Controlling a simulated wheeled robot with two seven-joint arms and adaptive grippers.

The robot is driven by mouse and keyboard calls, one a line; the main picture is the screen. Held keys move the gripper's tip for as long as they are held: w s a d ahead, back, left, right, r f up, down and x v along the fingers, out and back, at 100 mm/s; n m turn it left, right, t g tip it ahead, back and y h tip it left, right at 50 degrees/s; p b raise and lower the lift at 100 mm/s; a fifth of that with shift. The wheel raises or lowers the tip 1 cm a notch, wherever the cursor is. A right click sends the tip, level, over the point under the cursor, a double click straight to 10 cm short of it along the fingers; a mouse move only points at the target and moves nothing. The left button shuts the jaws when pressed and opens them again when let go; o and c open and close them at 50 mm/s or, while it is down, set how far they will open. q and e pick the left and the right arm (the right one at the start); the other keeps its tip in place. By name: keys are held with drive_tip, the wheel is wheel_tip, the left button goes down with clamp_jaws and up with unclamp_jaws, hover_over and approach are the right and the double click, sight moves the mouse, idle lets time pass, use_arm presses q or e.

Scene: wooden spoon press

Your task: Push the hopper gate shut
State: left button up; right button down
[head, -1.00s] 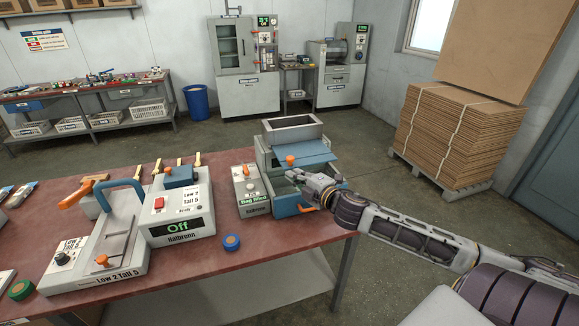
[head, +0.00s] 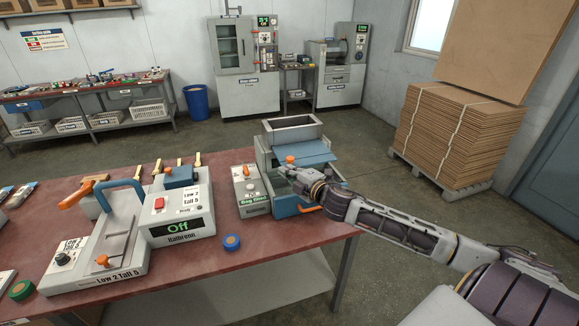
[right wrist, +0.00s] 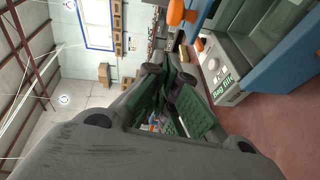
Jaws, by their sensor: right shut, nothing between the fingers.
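The hopper (head: 291,128) is a grey open-topped box on the blue-grey machine at the table's right end. Below its mouth a flat blue gate plate (head: 312,150) sticks out to the right, with an orange knob (head: 291,159) at its front. My right gripper (head: 291,173) is shut and empty, just below and in front of the plate and knob. Whether it touches them I cannot tell. In the right wrist view the shut fingers (right wrist: 168,78) point away from the camera, and an orange knob (right wrist: 175,12) shows above them. My left gripper is out of view.
A grey box reading "Bag filled" (head: 249,190) stands close to the left of the machine. A blue bin (head: 285,207) with an orange handle (head: 310,210) sits below my gripper.

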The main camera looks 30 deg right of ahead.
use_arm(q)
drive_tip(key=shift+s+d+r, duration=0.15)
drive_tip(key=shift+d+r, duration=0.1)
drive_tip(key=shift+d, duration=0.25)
use_arm(e)
drive_tip(key=shift+w+d+f, duration=0.15)
drive_tip(key=shift+w+d, duration=0.5)
drive_tip(key=shift+w, duration=0.2)
drive_tip(key=shift+w+d+f, duration=0.15)
drive_tip(key=shift+w+d, duration=0.5)
drive_tip(key=shift+w, duration=0.2)
